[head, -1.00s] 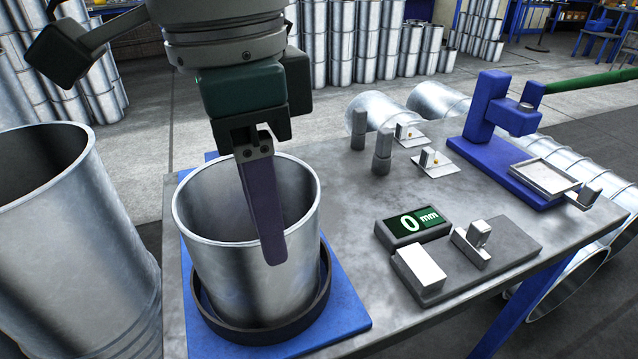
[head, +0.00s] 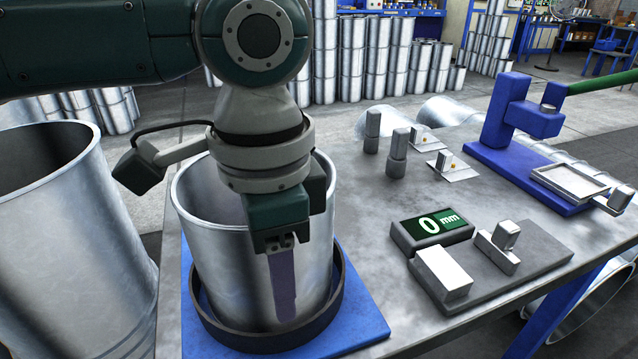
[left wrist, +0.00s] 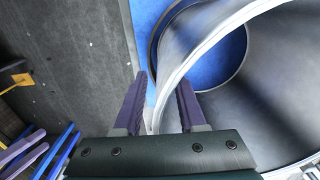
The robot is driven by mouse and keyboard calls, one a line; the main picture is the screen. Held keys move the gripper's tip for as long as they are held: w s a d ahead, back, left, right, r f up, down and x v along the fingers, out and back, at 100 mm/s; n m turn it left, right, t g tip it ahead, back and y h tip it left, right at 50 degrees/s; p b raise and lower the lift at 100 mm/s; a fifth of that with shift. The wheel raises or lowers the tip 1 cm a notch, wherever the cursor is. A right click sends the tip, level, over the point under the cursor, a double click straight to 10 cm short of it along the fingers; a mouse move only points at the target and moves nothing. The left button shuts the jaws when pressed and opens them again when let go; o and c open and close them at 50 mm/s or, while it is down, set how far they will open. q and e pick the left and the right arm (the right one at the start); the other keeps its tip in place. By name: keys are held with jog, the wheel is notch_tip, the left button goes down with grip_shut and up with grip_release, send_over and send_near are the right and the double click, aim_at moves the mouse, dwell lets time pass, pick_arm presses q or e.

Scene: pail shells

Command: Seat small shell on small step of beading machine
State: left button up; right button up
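A silver open-ended shell (head: 215,240) stands upright inside a dark ring (head: 335,310) on a blue plate (head: 365,325) at the table's left end. Its wall and rim also show in the left wrist view (left wrist: 260,75), with blue plate visible through it. My left gripper (head: 283,292) points down at the shell's near wall. In the left wrist view its open fingers (left wrist: 162,88) straddle the rim, one outside and one inside; a gap shows beside the wall. In the head view the inner finger is hidden. My right gripper is out of view. I cannot identify the beading machine's small step.
A larger shell (head: 60,240) stands left of the table. On the table are a gauge reading 0 mm (head: 432,226), a grey block fixture (head: 530,255), small grey posts (head: 398,155) and a blue press (head: 510,125) with a green handle.

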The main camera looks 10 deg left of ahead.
pick_arm(q)
jog(key=shift+c, duration=0.2)
grip_shut()
dwell(1.3)
